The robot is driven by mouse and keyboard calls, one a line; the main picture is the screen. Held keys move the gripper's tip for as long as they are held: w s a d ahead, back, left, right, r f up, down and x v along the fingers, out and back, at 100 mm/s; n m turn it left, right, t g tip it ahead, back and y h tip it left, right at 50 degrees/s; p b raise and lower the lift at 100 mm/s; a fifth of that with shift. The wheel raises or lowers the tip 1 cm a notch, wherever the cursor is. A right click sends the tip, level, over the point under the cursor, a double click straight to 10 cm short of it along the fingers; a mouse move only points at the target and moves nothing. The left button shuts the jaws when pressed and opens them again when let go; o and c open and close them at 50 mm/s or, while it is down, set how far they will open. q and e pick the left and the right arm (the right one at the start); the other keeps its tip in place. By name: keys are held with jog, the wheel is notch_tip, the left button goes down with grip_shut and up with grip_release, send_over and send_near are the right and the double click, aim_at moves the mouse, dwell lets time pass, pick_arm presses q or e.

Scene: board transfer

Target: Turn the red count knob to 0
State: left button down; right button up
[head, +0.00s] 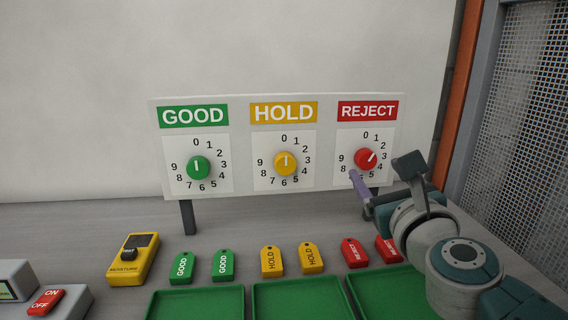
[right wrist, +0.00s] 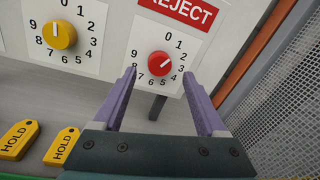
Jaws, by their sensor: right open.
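The red knob (head: 365,159) sits on the white dial under the REJECT label on the panel. Its white mark points up and right, roughly toward the 2; the 0 is at the top of the dial. The knob also shows in the right wrist view (right wrist: 159,64). My right gripper (right wrist: 160,76) is open and empty, its two purple fingers apart on either side of the knob's lower area, not visibly touching it. In the head view the right gripper (head: 362,188) is in front of the panel's lower right. My left gripper is not in view.
A green knob (head: 197,168) and a yellow knob (head: 286,163) stand left on the same panel, both marks up. A yellow moisture meter (head: 133,259), several tags and green trays (head: 197,302) lie below. A mesh screen (head: 525,130) is at right.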

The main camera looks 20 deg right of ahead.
aim_at(367, 160)
jog(key=shift+b+x, duration=0.35)
jog(key=shift+x, duration=1.55)
grip_shut()
